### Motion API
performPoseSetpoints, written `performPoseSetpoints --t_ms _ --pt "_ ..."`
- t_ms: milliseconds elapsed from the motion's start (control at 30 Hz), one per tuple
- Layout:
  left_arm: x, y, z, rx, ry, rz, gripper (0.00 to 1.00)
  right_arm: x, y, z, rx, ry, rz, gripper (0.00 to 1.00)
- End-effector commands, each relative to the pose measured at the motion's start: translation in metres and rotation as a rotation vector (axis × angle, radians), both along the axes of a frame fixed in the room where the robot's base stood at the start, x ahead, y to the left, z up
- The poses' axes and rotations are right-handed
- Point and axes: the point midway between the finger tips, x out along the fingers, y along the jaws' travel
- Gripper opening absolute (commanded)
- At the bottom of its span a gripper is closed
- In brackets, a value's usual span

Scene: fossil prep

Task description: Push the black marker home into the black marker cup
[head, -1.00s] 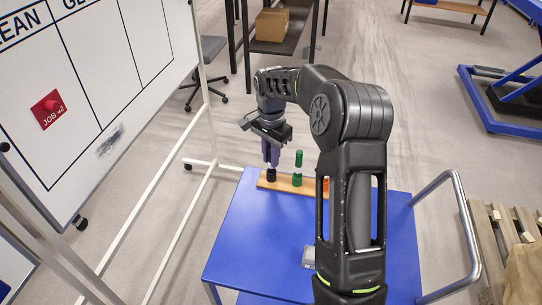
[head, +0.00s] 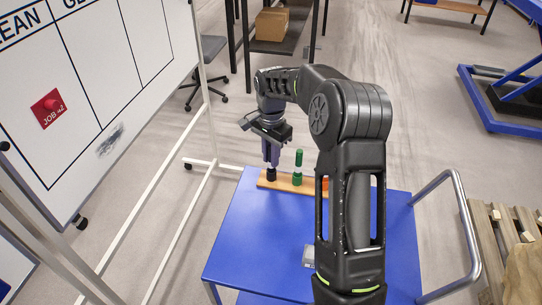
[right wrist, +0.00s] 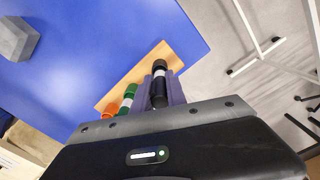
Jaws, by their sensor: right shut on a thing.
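My right gripper (head: 271,154) points down over the left end of the wooden rack and is shut on the black marker (right wrist: 158,93). In the right wrist view the marker stands between the two purple-grey fingers, with a white band near its lower end. The black marker cup (head: 271,177) is right below the fingertips; it also shows in the right wrist view (right wrist: 160,64). The marker's lower end is at the cup's mouth and lined up with it; how deep it sits I cannot tell. My left gripper is not in view.
The wooden rack (head: 284,184) lies on the blue cart top (head: 250,230). A green marker (head: 299,158) stands in a green cup (head: 297,179), close right of my gripper. An orange cup (right wrist: 110,110) is beyond it. A grey block (head: 309,256) lies nearer. A whiteboard (head: 90,80) stands left.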

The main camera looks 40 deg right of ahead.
Motion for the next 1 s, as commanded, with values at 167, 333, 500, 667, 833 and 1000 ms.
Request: performPoseSetpoints --t_ms 167,333,500,667,833,1000 --pt "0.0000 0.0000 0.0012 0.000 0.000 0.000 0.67 -0.0008 0.0001 -0.0008 0.000 0.003 0.000 0.00" --pt "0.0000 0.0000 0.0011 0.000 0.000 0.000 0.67 -0.0009 0.0000 -0.0010 0.000 0.003 0.000 0.00" --pt "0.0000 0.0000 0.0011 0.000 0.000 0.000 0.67 -0.0009 0.0001 -0.0009 0.000 0.003 0.000 0.25" --pt "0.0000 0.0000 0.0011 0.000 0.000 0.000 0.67 -0.0006 0.0001 -0.0004 0.000 0.003 0.000 0.38" --pt "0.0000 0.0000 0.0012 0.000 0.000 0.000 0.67 -0.0004 0.0001 0.0000 0.000 0.002 0.000 0.43" --pt "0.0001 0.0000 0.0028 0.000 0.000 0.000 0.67 -0.0003 0.0001 0.0021 0.000 0.001 0.000 0.43"
